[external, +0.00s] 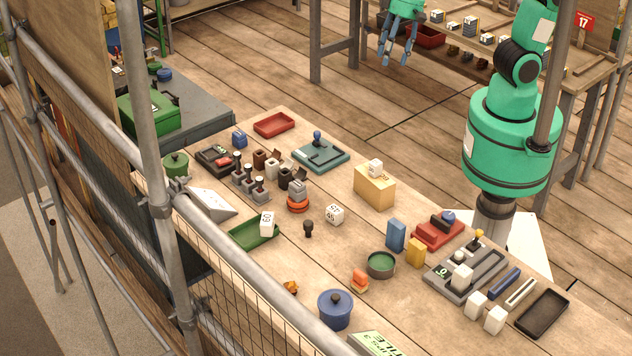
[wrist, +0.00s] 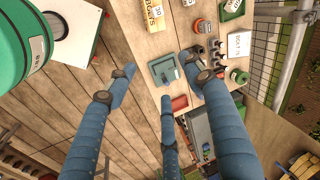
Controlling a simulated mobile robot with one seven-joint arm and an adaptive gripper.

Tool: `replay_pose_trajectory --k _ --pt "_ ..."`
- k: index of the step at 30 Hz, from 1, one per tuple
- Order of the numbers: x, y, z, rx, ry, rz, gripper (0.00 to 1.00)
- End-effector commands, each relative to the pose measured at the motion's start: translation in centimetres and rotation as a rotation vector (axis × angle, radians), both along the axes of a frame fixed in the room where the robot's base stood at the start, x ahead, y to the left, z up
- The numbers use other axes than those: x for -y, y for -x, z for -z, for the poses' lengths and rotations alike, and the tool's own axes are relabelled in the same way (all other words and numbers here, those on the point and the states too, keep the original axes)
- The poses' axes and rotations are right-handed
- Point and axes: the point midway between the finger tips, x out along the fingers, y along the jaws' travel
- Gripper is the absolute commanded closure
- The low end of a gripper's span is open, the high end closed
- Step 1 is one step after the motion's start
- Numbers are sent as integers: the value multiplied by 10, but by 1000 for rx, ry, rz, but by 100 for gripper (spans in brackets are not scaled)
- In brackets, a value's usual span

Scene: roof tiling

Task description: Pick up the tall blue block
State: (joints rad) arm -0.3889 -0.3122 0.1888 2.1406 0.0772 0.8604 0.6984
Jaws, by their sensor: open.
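The tall blue block (external: 396,235) stands upright on the long wooden table, right of the middle in the external view. A shorter yellow block (external: 416,252) stands close to its right. My gripper (external: 397,56) is far from the block, up at the top of the external view beyond the table's far side. Its blue fingers are spread open with nothing between them. In the wrist view my gripper (wrist: 162,88) also shows open and empty, with the teal tray (wrist: 164,70) in the background. I cannot make out the blue block in the wrist view.
A red tray (external: 438,233) is just right of the blue block, and a green round dish (external: 381,266) is in front of it. A wooden box (external: 374,187) stands behind it to the left. A scaffold pole (external: 148,110) crosses the left side.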

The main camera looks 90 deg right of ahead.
Motion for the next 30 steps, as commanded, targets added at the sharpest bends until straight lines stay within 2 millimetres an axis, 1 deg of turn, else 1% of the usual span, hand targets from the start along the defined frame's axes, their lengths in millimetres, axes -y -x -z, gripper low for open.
replay_pose_trajectory --k 1,5,6,11,12,17,21,24,27,30 --pt "-18 -5 9 -24 -5 12 48" --pt "-61 -15 32 -80 -18 65 48" --pt "-75 -17 39 -97 -22 81 48" --pt "-130 -21 72 -164 -25 153 48" --pt "-144 -20 82 -181 -23 169 48" --pt "-200 -14 121 -243 -13 242 48" --pt "-247 -1 157 -292 3 305 48" --pt "-273 9 182 -319 17 348 48" --pt "-293 18 200 -337 29 379 48" --pt "-306 24 212 -349 36 401 48"
